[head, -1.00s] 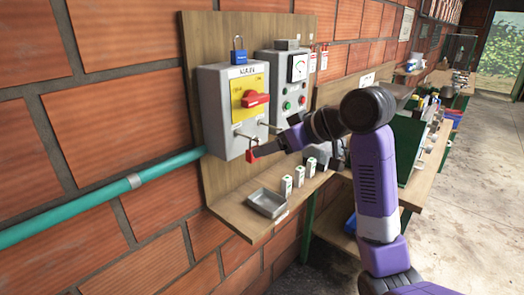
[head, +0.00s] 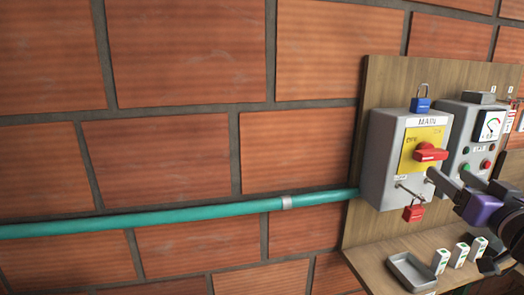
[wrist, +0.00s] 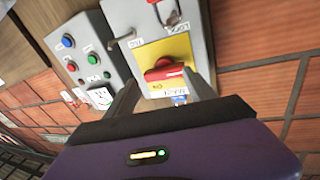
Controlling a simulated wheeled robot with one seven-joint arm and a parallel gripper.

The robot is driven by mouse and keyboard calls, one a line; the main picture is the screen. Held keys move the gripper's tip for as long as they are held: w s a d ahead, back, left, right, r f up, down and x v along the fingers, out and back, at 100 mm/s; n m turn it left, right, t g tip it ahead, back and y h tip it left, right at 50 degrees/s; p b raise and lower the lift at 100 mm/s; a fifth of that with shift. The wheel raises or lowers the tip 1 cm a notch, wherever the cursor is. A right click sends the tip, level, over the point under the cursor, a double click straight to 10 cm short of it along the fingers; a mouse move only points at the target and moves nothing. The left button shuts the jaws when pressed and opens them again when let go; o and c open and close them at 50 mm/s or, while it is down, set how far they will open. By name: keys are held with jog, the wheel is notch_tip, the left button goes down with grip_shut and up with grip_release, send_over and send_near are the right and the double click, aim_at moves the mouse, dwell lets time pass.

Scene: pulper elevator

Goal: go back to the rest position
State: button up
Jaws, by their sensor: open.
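My gripper (head: 448,174) is at the right edge of the head view, in front of the panel and beside the grey MAIN box (head: 378,160). Its two fingers are apart in the wrist view (wrist: 160,80), with nothing between them. The box has a yellow plate (head: 409,163) with a red rotary handle (head: 432,153); the handle also shows beyond the fingers in the wrist view (wrist: 163,72). A red padlock (head: 413,214) hangs at the box's lower edge. A blue padlock (head: 421,105) is on its top. Most of my arm is out of view.
A second grey box (head: 462,120) with a dial and buttons stands to the right. Below are a shelf (head: 370,262), a metal tray (head: 410,270) and small white blocks (head: 441,260). A teal pipe (head: 170,217) runs along the brick wall (head: 180,150).

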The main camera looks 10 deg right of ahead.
jog(key=s+a+f+m+h, duration=0.1)
jog(key=s+a+f+h, duration=0.1)
jog(key=s+a+f, duration=0.5)
jog(key=s+a+f+m+h, duration=0.1)
jog(key=s+a+f+m, duration=0.1)
jog(key=s+a+f, duration=0.5)
jog(key=s+a+f+n+g+y, duration=0.1)
jog(key=s+a+f+n+y, duration=0.1)
jog(key=s+a+f, duration=0.2)
jog(key=s+a+f+n+g+y+b, duration=0.1)
jog(key=s+a+f, duration=0.4)
jog(key=s, duration=0.6)
jog(key=s+a+f+n+g+y, duration=0.1)
jog(key=s+a+f+n+y, duration=0.2)
jog(key=s+f, duration=0.4)
jog(key=shift+s+a+f+n+y+b, duration=0.35)
jog(key=shift+s+a+y, duration=0.25)
jog(key=shift+a, duration=0.3)
